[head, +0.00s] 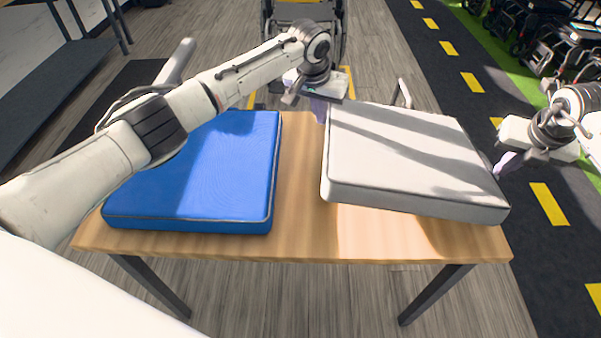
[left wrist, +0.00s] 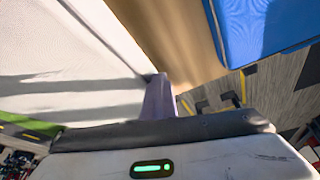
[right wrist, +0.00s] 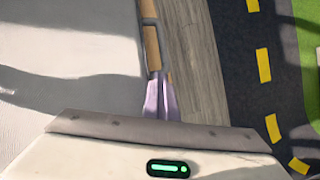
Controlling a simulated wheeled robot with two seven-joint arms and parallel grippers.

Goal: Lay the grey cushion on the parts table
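The grey cushion (head: 410,155) is over the right part of the wooden parts table (head: 300,245), turned slightly. Its right front corner reaches past the table's side edge in the head view, and it looks raised above the top, though the gap is hard to judge. My left gripper (head: 318,108) is at its left back edge; the closed-together fingers (left wrist: 158,98) meet the cushion side in the left wrist view. My right gripper (head: 506,165) is at its right side, with fingers together (right wrist: 160,98) against or very near the edge. Neither visibly pinches the cushion between its fingers.
A blue cushion (head: 200,175) lies on the table's left part, partly behind my left arm. A bare strip of table lies between the cushions. A wheeled frame (head: 305,15) stands behind the table. A dark lane with yellow dashes (head: 548,203) runs at the right.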

